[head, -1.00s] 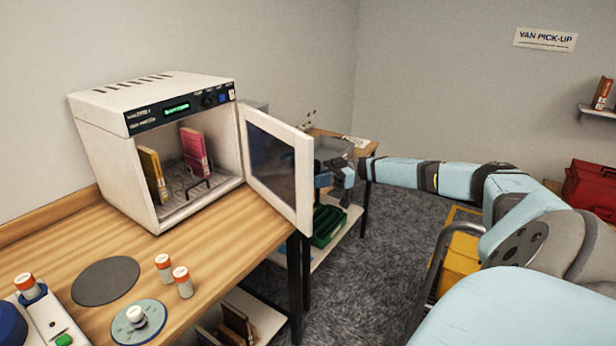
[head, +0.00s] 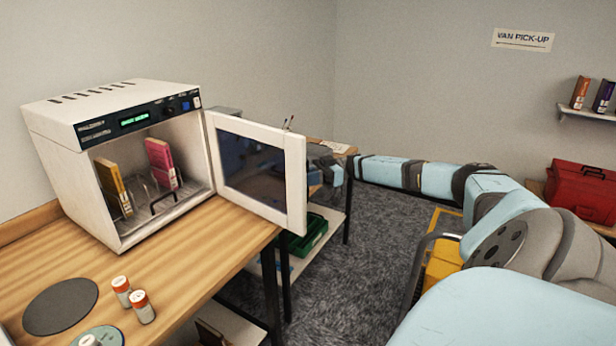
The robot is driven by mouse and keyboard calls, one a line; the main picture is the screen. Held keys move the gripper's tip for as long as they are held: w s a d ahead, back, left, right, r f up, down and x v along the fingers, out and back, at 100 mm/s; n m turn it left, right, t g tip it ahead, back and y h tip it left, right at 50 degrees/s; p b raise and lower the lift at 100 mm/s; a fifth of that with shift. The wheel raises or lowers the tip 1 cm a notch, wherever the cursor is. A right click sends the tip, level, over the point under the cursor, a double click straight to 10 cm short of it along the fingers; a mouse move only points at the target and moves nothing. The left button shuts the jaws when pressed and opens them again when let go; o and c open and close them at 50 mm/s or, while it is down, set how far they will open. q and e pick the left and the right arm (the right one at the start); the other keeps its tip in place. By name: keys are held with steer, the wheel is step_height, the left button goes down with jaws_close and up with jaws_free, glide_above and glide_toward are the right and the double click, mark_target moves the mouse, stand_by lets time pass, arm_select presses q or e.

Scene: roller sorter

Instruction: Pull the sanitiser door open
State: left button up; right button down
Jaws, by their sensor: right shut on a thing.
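The sanitiser (head: 110,105) is a white box with a dark control strip, standing on the wooden bench at the left. Its door (head: 296,185), a white frame with a dark window, stands wide open, swung out to the right past the bench's end. A yellow book (head: 114,187) and a pink book (head: 160,163) stand in the wire rack inside. My right gripper (head: 318,168) is at the door's outer edge, shut on the door's far side; its fingertips and the handle are mostly hidden behind the door. My left gripper is not in view.
A green crate (head: 312,235) sits on a low shelf behind the door. A yellow box (head: 443,258) and red case (head: 582,190) are at the right.

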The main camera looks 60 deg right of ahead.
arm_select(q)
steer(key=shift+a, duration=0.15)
arm_select(e)
steer(key=c, duration=1.2)
jaws_free()
steer(key=shift+w+a, duration=0.1)
steer(key=shift+w, duration=0.05)
steer(key=shift+o, duration=0.2)
steer(key=shift+s+d, duration=0.2)
steer(key=shift+d, duration=0.1)
arm_select(q)
steer(key=b, duration=0.1)
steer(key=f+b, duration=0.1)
steer(key=b, duration=0.1)
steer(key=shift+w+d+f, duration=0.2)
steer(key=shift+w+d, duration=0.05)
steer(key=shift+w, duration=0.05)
arm_select(e)
steer(key=v, duration=1.3)
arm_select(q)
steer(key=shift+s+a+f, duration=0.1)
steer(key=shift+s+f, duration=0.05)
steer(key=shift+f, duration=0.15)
arm_select(e)
steer(key=shift+d, duration=0.1)
